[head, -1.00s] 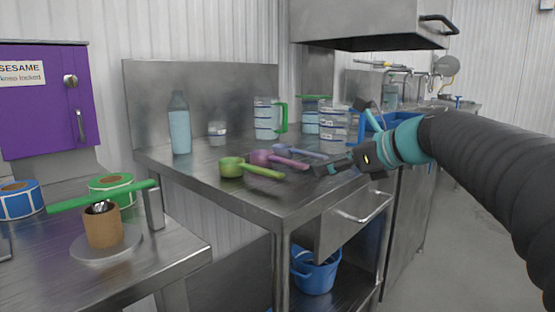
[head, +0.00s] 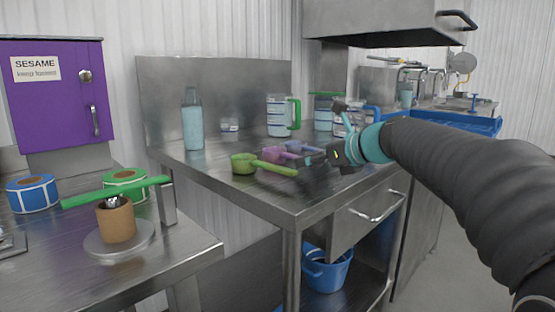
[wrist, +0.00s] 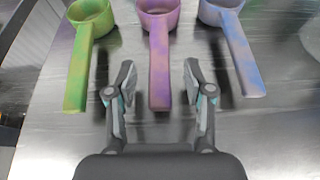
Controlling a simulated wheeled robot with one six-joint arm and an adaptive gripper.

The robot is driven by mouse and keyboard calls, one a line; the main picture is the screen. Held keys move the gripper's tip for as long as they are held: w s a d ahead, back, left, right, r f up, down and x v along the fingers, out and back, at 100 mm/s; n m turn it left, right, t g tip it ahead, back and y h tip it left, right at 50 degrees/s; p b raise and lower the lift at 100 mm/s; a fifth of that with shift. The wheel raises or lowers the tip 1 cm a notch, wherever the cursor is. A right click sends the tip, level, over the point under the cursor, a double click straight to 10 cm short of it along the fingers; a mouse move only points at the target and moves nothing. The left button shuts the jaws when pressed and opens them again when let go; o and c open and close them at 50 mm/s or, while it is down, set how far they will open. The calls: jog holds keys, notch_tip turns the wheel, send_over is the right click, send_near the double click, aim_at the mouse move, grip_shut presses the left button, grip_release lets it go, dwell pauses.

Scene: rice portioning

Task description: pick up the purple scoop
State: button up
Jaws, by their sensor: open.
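The purple scoop (head: 277,154) lies on the steel table (head: 300,205) between a green scoop (head: 245,164) and a blue-violet scoop (head: 304,147). In the wrist view the purple scoop (wrist: 159,58) has its cup at the far end and its handle pointing toward me. My gripper (wrist: 160,80) is open, with one finger on each side of the handle's near end, apart from it. In the head view my gripper (head: 312,160) is at the handle end of the scoops, low over the table. Its fingertips are small and partly hard to make out there.
The green scoop (wrist: 85,55) and blue scoop (wrist: 235,45) lie close on either side. A bottle (head: 193,120), a jug with a green handle (head: 280,116) and other containers stand behind. A side table at left holds tape rolls (head: 32,194) and a cup (head: 117,219).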

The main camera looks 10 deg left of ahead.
jog(key=x, duration=0.4)
jog(key=shift+w+a+r, duration=0.1)
jog(key=shift+a+r, duration=0.1)
jog(key=shift+r, duration=0.1)
grip_shut()
